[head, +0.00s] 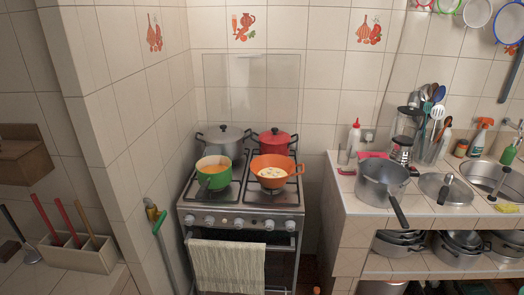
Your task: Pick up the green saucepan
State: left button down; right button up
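The green saucepan (213,180) sits on the front left burner of the stove in the head view. It has no lid, its inside is pale, and it holds something orange. A dark handle (204,187) points toward the front left. Neither of my grippers shows in this view.
An orange pot (274,180) stands right of the saucepan. A grey lidded pot (223,141) and a red lidded pot (274,141) stand behind. A towel (227,266) hangs on the oven front. The right counter holds a grey pan (382,187) and a lid (436,190).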

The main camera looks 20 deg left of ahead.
aim_at(214, 171)
jog(key=u, duration=2.3)
jog(key=z, duration=1.35)
jog(key=i+l+u, duration=0.8)
jog(key=l, duration=0.15)
jog(key=i+l+u, duration=0.3)
jog(key=l+u, duration=0.25)
jog(key=l, duration=0.3)
